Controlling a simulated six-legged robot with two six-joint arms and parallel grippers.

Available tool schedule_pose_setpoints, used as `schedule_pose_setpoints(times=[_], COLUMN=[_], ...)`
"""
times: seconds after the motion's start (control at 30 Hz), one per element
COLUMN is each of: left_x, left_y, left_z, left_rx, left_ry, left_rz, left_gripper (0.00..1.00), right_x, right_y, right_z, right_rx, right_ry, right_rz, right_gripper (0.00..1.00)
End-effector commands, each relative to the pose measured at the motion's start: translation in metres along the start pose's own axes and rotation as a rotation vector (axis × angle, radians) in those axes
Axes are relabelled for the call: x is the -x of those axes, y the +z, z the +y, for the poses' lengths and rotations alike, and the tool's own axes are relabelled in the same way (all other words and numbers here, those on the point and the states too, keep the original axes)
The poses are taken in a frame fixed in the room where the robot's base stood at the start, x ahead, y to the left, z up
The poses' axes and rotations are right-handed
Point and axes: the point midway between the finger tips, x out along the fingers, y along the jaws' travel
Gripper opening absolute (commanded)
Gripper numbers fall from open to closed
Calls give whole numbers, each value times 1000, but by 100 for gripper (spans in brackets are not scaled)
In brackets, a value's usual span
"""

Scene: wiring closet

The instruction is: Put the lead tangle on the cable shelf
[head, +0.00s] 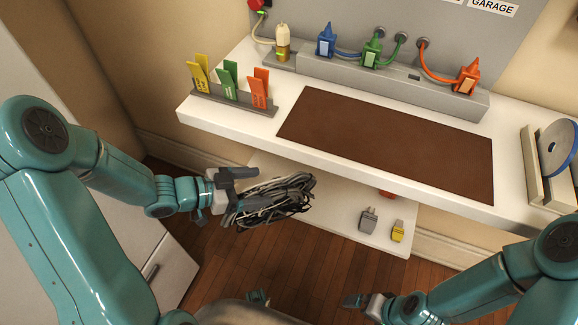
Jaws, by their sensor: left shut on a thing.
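The lead tangle (275,197) is a loose bundle of grey, white and black cables. My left gripper (232,194) is shut on its left end and holds it up. In the head view the tangle overlaps the left part of a lower white shelf (335,208), which I take to be the cable shelf. The tangle hides part of this shelf, and I cannot tell its exact height above it. My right gripper (364,302) is low at the bottom of the view, apart from the shelf, and I cannot make out its jaws.
A grey plug (368,220), a yellow plug (398,231) and a partly hidden red thing (386,194) are on the lower shelf. The white worktop (350,168) overhangs it, with a brown mat (390,140), coloured tags (229,84) and several connectors. A cable reel (557,147) stands at right.

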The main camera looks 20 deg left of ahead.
Motion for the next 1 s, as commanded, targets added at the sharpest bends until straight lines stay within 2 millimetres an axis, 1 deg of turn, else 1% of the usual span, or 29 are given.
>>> schedule_pose_setpoints(times=[0.03,0.2,0.4,0.5,0.53,0.6,0.77,0.83,1.0], left_x=[-11,-43,-74,-86,-88,-91,-94,-96,-108], left_y=[-4,-17,-31,-36,-28,-20,-13,-5,24], left_z=[-10,-44,-80,-92,-92,-91,-92,-92,-91], left_rx=[-7,-5,-4,-3,2,3,1,2,4], left_ry=[3,2,1,1,0,1,0,0,1], left_rz=[4,4,4,4,2,1,2,2,1], left_gripper=[0,0,0,0,0,0,0,0,0], right_x=[-2,-6,-10,-11,-15,-18,-20,-24,-37], right_y=[0,0,0,0,0,0,0,0,-1], right_z=[1,2,3,4,5,6,7,8,13], right_rx=[0,0,0,0,0,0,0,0,0], right_ry=[0,0,0,0,0,0,0,0,0], right_rz=[0,0,0,0,0,0,0,0,0], right_gripper=[100,100,100,100,100,100,100,100,100])
